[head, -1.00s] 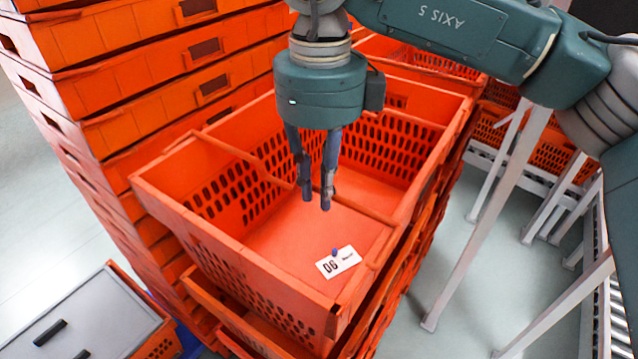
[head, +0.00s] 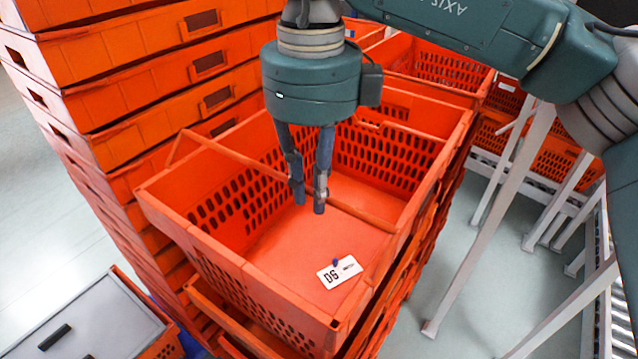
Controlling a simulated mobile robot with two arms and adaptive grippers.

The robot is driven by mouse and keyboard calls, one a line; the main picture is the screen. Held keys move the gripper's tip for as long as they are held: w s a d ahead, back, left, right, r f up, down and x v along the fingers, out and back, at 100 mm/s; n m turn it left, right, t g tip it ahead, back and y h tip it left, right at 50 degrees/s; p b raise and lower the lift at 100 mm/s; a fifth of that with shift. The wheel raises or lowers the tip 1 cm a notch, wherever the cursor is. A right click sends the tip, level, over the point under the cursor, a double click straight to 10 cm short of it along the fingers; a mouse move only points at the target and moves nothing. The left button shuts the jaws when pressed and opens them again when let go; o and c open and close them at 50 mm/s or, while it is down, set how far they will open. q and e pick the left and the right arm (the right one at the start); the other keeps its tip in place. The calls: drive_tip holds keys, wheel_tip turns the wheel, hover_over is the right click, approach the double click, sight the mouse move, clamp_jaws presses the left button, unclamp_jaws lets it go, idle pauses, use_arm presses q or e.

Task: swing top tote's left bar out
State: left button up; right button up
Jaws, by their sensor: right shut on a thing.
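The top tote is an orange crate with slotted walls (head: 215,255), open on top, at the centre of the head view. A thin orange bar (head: 235,157) crosses above its opening from upper left to lower right. The bar's left end stands raised above the tote's left rim, on a short arm. My right gripper (head: 309,203) points down over the tote with its fingers shut on the middle of this bar. A second orange bar (head: 400,127) lies across the far part of the tote. My left gripper is out of view.
A tall stack of orange totes (head: 150,75) stands close on the left. A grey-lidded tote (head: 85,320) is at lower left. A white card marked D6 (head: 340,271) is on the tote. White frame legs (head: 490,215) stand right; grey floor lies between.

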drive_tip(key=shift+s+a+r, duration=0.1)
drive_tip(key=shift+s+a, duration=0.1)
drive_tip(key=shift+s, duration=0.15)
drive_tip(key=shift+s+a+r, duration=0.25)
drive_tip(key=shift+s+a, duration=0.05)
drive_tip(key=shift+s, duration=0.15)
drive_tip(key=shift+s+a+r, duration=0.2)
drive_tip(key=shift+s+a, duration=0.1)
drive_tip(key=shift+s, duration=0.25)
